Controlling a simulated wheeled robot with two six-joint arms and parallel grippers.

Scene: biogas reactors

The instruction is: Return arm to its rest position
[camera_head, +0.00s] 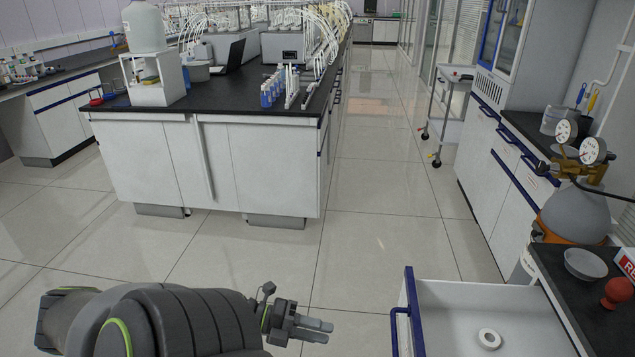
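My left arm (180,325) reaches in from the lower left of the head view, folded low over the floor. My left gripper (318,330) points right, its two fingers close together with nothing seen between them; it looks shut and empty. It is left of an open drawer and apart from the drawer's blue handle. My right arm and gripper are not in view.
The open white drawer (450,310) at the lower right holds a white ring (489,338). A dark counter (570,300) beside it carries a bowl (585,264) and a red knob-like object (617,292). A lab bench (220,115) stands ahead. Floor between is clear.

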